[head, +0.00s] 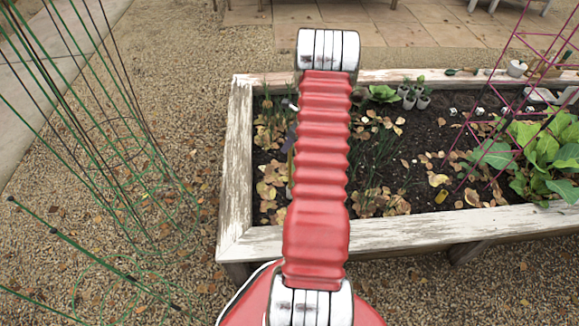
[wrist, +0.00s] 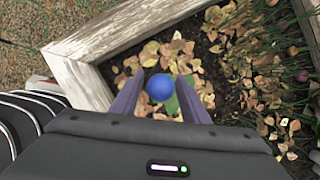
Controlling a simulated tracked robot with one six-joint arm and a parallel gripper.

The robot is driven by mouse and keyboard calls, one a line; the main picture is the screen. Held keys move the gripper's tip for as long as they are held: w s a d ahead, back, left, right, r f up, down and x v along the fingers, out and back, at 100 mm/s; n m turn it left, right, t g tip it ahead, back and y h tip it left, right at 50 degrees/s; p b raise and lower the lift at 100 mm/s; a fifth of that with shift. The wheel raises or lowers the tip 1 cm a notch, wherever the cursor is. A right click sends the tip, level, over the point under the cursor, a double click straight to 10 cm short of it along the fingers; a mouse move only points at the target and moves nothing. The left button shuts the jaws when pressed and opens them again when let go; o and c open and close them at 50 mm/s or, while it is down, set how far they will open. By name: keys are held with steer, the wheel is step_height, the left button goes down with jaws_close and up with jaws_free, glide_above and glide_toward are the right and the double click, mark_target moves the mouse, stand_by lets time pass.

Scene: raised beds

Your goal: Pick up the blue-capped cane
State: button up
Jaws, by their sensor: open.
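The blue cap (wrist: 160,87) of the cane shows as a round blue ball in the wrist view. It lies between the two fingers of my gripper (wrist: 162,83), with a gap on each side. The gripper is open and its fingers point down toward the bed. The cane below the cap is hidden, seen nearly end-on. A green patch shows just beside the cap; I cannot tell whether it is a leaf. In the head view my red arm covers most of this spot.
The white-painted wooden bed (head: 237,150) has its left corner close to my gripper; its rim also shows in the wrist view (wrist: 130,30). Dry leaves (head: 270,180) cover the soil. Green wire supports (head: 100,130) stand left on gravel. A magenta frame (head: 516,95) stands at the right.

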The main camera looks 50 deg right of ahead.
steer(key=x, duration=0.3)
steer(key=shift+w+a+f, duration=0.1)
steer(key=shift+w+f, duration=0.05)
steer(key=shift+w, duration=0.05)
steer(key=shift+c, duration=0.3)
jaws_close()
stand_by(0.4)
